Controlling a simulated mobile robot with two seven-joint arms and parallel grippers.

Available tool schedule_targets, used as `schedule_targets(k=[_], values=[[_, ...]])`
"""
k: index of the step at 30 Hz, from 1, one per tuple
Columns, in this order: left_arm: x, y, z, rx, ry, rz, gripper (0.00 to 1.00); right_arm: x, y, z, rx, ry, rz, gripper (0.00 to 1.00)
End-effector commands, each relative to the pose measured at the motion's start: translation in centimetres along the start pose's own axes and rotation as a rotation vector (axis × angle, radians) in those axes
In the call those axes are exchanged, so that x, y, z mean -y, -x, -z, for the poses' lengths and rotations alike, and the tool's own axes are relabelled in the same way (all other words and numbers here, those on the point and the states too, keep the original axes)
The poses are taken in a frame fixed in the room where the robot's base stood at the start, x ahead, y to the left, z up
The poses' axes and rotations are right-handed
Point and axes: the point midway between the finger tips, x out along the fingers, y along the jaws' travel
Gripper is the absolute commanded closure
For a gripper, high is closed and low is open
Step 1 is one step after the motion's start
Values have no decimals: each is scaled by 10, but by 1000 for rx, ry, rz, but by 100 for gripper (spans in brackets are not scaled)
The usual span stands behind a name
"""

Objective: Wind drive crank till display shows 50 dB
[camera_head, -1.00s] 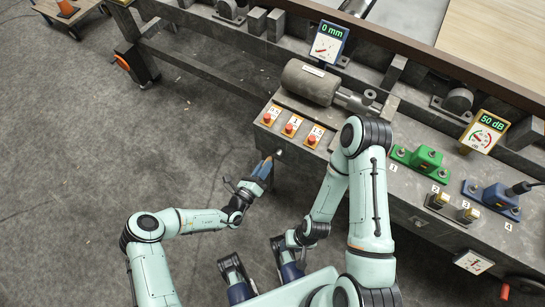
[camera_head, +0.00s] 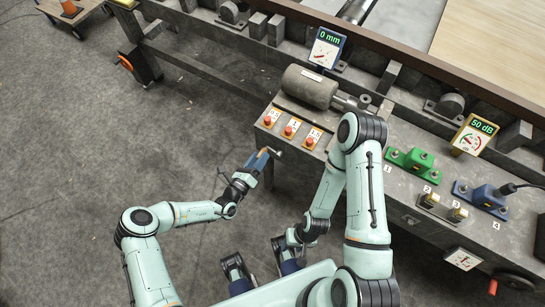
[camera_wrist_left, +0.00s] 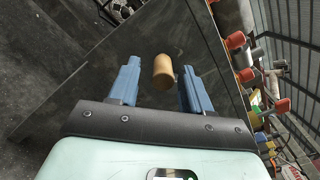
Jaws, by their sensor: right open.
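The display (camera_head: 475,134) at the right of the bench reads 50 dB, with a dial below the number. A tan cylindrical handle (camera_wrist_left: 163,71), apparently the drive crank's, shows between my left gripper's two blue fingers (camera_wrist_left: 159,88) in the left wrist view, with gaps on both sides. In the head view, my left gripper (camera_head: 262,161) is at the bench's front edge, below the red buttons; the crank is mostly hidden there. My right gripper (camera_head: 262,266) is low in the head view, open and empty, away from the bench.
Another display (camera_head: 326,47) reads 0 mm behind a grey motor-like cylinder (camera_head: 310,86). Several red buttons (camera_head: 290,129) line the bench's front left. A green block (camera_head: 420,160) and a blue block (camera_head: 487,195) stand to the right.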

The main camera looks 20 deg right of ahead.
Motion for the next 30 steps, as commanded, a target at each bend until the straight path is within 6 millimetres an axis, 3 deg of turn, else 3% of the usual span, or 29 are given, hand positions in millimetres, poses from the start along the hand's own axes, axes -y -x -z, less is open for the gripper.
schedule_targets(k=[5, 24, 30], values=[[0, 4, 0, -1, 0, 0, 52, 1, 3, 0, -2, 0, 0, 53], [1, 66, 0, -1, 1, 0, 52, 10, 28, 1, -10, 3, 3, 53], [0, 70, 0, 0, 0, 1, 52, 10, 28, 1, -10, 3, 3, 53]])
